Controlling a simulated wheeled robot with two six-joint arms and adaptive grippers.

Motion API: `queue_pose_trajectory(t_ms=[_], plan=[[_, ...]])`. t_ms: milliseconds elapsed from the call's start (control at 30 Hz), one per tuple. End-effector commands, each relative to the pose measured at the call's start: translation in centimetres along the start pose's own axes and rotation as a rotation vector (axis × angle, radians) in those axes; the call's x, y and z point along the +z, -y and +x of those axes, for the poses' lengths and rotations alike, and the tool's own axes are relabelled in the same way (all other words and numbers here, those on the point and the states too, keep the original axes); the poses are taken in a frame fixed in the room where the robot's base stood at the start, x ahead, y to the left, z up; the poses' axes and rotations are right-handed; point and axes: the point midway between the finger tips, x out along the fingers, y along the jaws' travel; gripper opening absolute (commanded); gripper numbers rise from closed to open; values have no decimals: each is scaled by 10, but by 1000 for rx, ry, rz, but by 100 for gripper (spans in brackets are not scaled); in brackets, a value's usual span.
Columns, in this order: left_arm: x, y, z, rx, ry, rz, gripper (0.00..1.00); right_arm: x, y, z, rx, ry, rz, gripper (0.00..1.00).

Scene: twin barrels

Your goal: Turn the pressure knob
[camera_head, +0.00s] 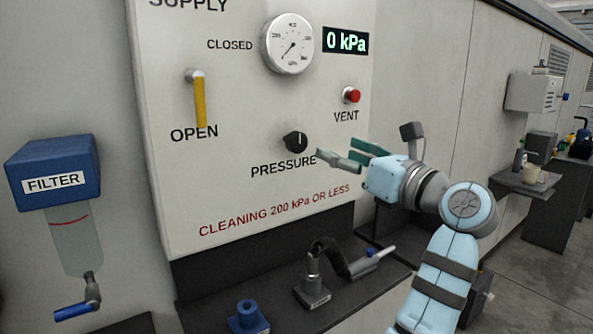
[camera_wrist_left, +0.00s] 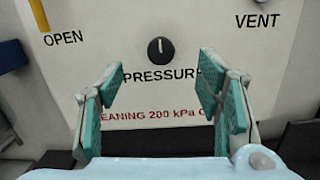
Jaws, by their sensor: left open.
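The black pressure knob (camera_head: 295,141) sits on the white supply panel above the word PRESSURE. In the left wrist view the knob (camera_wrist_left: 161,51) shows a white pointer mark that points up. My left gripper (camera_head: 340,154) is open and empty, just right of the knob in the head view and apart from it. In the left wrist view its two green-padded fingers (camera_wrist_left: 160,82) are spread, with the knob beyond and between them. The display (camera_head: 345,41) reads 0 kPa. My right gripper is not in view.
A round gauge (camera_head: 287,44), a yellow lever (camera_head: 200,100) hanging down toward OPEN and a red vent button (camera_head: 351,95) are on the panel. A blue filter (camera_head: 52,170) hangs at left. A dark shelf below holds a hose nozzle (camera_head: 313,285) and a blue fitting (camera_head: 248,317).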

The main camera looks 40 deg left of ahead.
Motion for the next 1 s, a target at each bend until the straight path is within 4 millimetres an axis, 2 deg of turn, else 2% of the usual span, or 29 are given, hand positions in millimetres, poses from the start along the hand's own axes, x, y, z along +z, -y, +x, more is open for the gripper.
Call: queue_pose_trajectory(t_ms=[67,167,500,600,767,1000], plan=[[-6,-5,0,-12,-79,-77,60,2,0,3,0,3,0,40],[-8,-5,12,-11,-99,-91,60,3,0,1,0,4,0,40],[-15,-4,105,-9,-93,-81,60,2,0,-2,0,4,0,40],[-17,-4,124,-10,-93,-80,60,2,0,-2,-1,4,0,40],[-19,-3,139,-12,-94,-82,60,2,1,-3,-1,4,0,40],[-19,-3,141,-12,-94,-81,60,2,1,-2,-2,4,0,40]])
